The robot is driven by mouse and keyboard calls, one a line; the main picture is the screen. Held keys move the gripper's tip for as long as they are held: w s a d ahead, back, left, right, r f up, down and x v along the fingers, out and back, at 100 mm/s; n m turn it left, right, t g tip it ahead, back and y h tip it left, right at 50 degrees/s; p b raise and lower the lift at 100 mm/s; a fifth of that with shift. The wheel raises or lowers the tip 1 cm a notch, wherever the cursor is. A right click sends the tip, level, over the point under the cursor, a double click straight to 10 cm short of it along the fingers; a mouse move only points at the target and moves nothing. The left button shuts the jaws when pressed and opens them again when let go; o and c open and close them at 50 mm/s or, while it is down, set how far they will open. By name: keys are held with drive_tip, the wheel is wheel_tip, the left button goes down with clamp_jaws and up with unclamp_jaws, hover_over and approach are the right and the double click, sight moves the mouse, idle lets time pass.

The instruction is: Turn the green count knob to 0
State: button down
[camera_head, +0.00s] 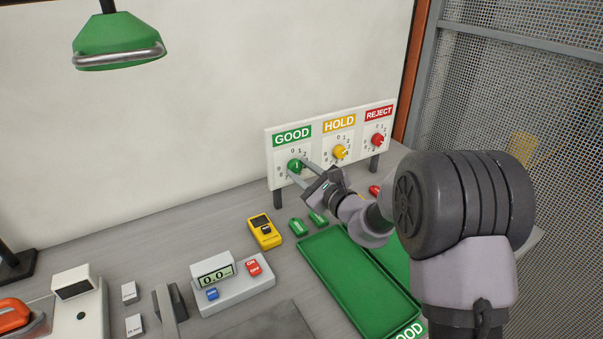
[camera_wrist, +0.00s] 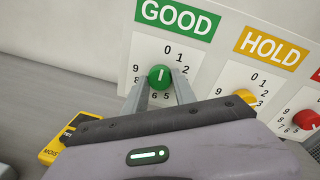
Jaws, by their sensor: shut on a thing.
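The green count knob (camera_head: 295,166) is on the white panel under the GOOD label. In the wrist view the green knob (camera_wrist: 160,77) has a white pointer line that stands close to upright, near the 0 at the top of its dial. My gripper (camera_head: 299,171) reaches the panel from the front. In the wrist view its fingers (camera_wrist: 160,90) lie on both sides of the knob, shut on it. The fingers cover part of the dial's lower and right numbers.
The yellow HOLD knob (camera_head: 340,152) and red REJECT knob (camera_head: 377,140) sit to the right on the same panel. Green trays (camera_head: 335,312), a yellow meter (camera_head: 264,231) and a scale (camera_head: 262,291) stand on the bench below. A green lamp (camera_head: 117,38) hangs upper left.

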drive_tip(key=c, duration=1)
unclamp_jaws()
drive_tip(key=p+v, duration=0.2)
drive_tip(key=v, duration=1.5)
drive_tip(key=shift+s+d+p, duration=0.1)
drive_tip(key=shift+s+p, duration=0.1)
drive_tip(key=shift+p, duration=0.1)
